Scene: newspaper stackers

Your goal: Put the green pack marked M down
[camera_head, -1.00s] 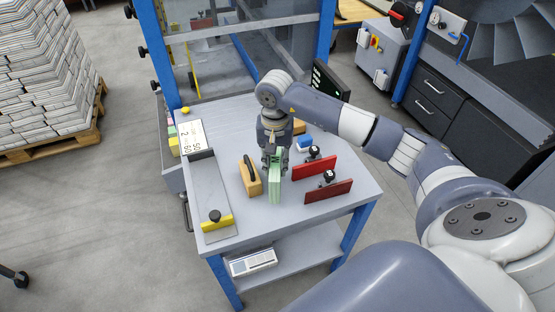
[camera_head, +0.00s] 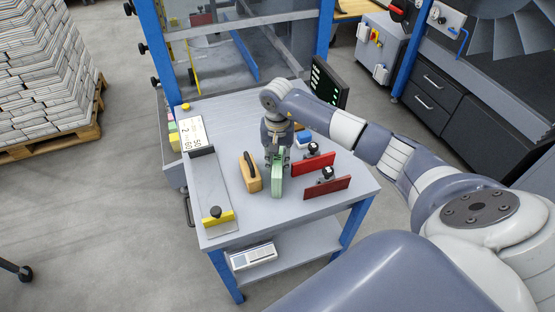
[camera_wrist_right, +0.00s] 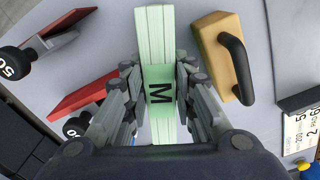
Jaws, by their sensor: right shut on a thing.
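The green pack marked M (camera_head: 278,181) is held upright over the grey table (camera_head: 262,217) in the head view. In the right wrist view the green pack (camera_wrist_right: 155,40) shows its dark M between the fingers. My right gripper (camera_head: 277,160) is shut on the pack from above; its fingers also show in the right wrist view (camera_wrist_right: 160,92). I cannot tell whether the pack's lower edge touches the tabletop. My left gripper is not in view.
A wooden block with a black handle (camera_head: 250,173) stands close left of the pack. Two red plates with black knobs (camera_head: 314,164) (camera_head: 327,188) stand to the right. A metal guide with a yellow end (camera_head: 217,219) lies on the left. The table's front middle is clear.

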